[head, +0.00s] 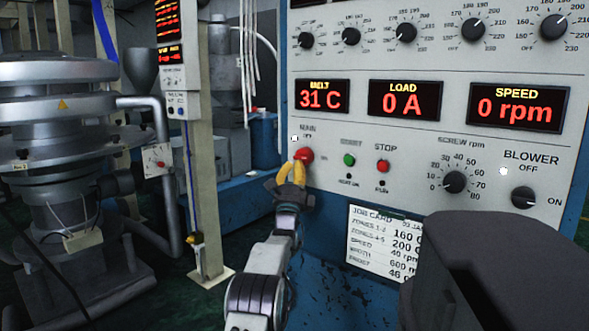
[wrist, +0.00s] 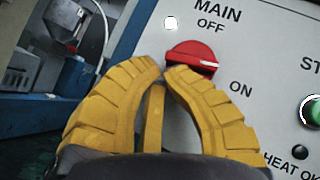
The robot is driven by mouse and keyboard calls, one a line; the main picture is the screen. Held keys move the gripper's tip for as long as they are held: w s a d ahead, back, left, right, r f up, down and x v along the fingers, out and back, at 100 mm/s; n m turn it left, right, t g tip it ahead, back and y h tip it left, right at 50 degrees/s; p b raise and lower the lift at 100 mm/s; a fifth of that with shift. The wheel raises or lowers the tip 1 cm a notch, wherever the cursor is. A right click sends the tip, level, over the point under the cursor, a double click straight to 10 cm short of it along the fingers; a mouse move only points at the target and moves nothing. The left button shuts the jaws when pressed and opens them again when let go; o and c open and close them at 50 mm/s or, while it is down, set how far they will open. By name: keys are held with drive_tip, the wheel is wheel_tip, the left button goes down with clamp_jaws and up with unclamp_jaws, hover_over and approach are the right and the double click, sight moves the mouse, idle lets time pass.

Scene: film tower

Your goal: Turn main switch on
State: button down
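The main switch is a red rotary knob (wrist: 190,55) on the grey panel, below the label MAIN and OFF. In the wrist view its white mark lies on its right half and points right, towards the ON side. It also shows in the head view as a red knob (head: 306,155). In the head view my gripper (head: 299,160) covers the knob's left part.
A green START button (head: 349,160) and a red STOP button (head: 383,166) are right of the switch. The BLOWER knob (head: 523,197) is further right. A job card (head: 384,243) hangs below. The displays are lit. A white lamp (wrist: 171,22) is up left of the switch.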

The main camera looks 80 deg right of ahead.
drive_tip(key=shift+f, duration=0.25)
idle(0.6)
